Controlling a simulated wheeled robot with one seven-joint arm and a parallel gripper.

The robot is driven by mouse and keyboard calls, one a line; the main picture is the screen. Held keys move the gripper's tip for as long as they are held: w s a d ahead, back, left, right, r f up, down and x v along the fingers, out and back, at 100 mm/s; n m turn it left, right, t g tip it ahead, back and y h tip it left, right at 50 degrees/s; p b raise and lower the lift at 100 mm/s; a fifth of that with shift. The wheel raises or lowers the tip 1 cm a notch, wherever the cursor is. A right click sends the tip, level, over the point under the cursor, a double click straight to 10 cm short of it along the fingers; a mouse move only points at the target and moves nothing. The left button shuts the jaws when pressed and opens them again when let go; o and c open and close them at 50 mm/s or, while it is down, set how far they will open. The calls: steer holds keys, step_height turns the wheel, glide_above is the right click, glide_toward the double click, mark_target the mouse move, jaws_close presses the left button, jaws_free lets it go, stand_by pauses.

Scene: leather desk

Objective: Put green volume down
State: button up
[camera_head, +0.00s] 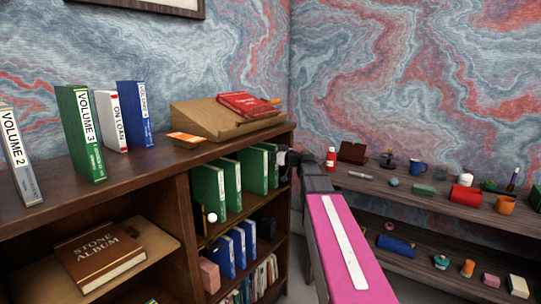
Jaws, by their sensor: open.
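A green volume labelled VOLUME 3 (76,125) stands upright on top of the bookcase at the left, between grey VOLUME 2 (22,165) and a white ON LOAN book (111,122). Several unlabelled-looking green binders (208,187) stand upright in the upper right compartment of the bookcase. My gripper (284,160) is open at the right end of that compartment, close to the rightmost green binder (268,163). The fingers are small and dark here, and I cannot tell whether they touch it.
Blue binders (226,256) stand lower. A shelf of small items (430,197) lies right of my arm.

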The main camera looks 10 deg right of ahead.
steer(key=v, duration=1.2)
steer(key=s+a+f+m+g+h, duration=0.1)
steer(key=s+a+f+g+h, duration=0.2)
steer(key=f, duration=0.4)
steer(key=s+a+f+m+g, duration=0.2)
steer(key=s+a+f, duration=0.2)
steer(key=f, duration=0.4)
steer(key=s+a+f+m+g+h, duration=0.1)
steer(key=s+a+f+g+h, duration=0.2)
steer(key=f, duration=0.4)
steer(key=s+d+f+m+g+h, duration=0.1)
steer(key=s+f+m+g+h, duration=0.3)
steer(key=s+f, duration=0.9)
steer(key=s+m+h, duration=0.1)
steer(key=h, duration=0.1)
steer(key=shift+s+g+h, duration=0.25)
steer(key=shift+g+h, duration=0.15)
steer(key=shift+f, duration=0.1)
